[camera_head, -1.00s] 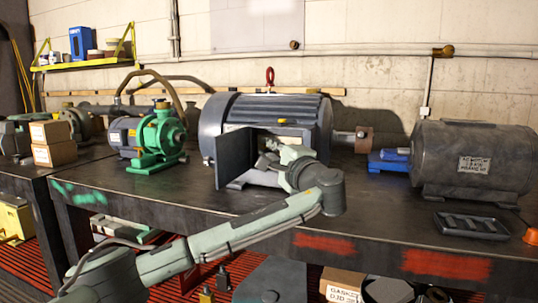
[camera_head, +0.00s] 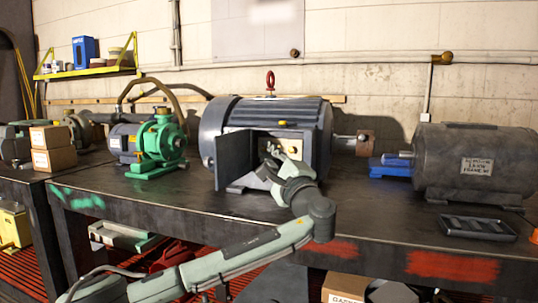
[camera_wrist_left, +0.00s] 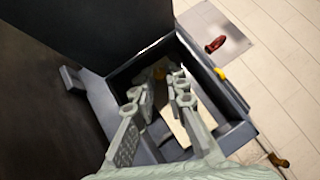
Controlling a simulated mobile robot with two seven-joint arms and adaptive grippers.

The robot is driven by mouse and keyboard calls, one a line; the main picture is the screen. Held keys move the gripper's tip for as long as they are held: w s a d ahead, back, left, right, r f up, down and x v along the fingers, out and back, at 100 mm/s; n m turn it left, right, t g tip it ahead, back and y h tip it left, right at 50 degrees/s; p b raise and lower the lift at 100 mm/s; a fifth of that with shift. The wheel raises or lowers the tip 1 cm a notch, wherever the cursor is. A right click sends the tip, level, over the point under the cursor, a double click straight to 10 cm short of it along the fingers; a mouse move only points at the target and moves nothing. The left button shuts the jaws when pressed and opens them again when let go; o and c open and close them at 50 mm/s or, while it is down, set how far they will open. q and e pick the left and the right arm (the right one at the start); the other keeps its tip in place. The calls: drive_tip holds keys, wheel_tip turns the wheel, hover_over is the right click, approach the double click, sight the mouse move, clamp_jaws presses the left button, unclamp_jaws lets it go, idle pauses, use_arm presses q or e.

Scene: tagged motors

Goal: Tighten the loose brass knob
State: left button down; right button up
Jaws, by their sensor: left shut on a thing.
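The dark blue motor (camera_head: 308,120) stands on the bench with its terminal box open and the box's dark door (camera_head: 235,160) swung out to the left. My left gripper (camera_head: 282,149) reaches into the box from the front. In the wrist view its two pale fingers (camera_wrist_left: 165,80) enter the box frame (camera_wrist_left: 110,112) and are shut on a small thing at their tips. A brass-coloured bit (camera_wrist_left: 171,67) shows there, which seems to be the brass knob; the fingers hide most of it. My right gripper is not in view.
A green pump (camera_head: 160,142) stands left of the motor. A grey motor (camera_head: 475,165) and a black tray (camera_head: 476,228) are at the right. The bench front is clear.

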use_arm(q)
drive_tip(key=c, duration=1.5)
unclamp_jaws()
drive_tip(key=shift+c, duration=0.2)
drive_tip(key=shift+s, duration=0.1)
drive_tip(key=v, duration=1.2)
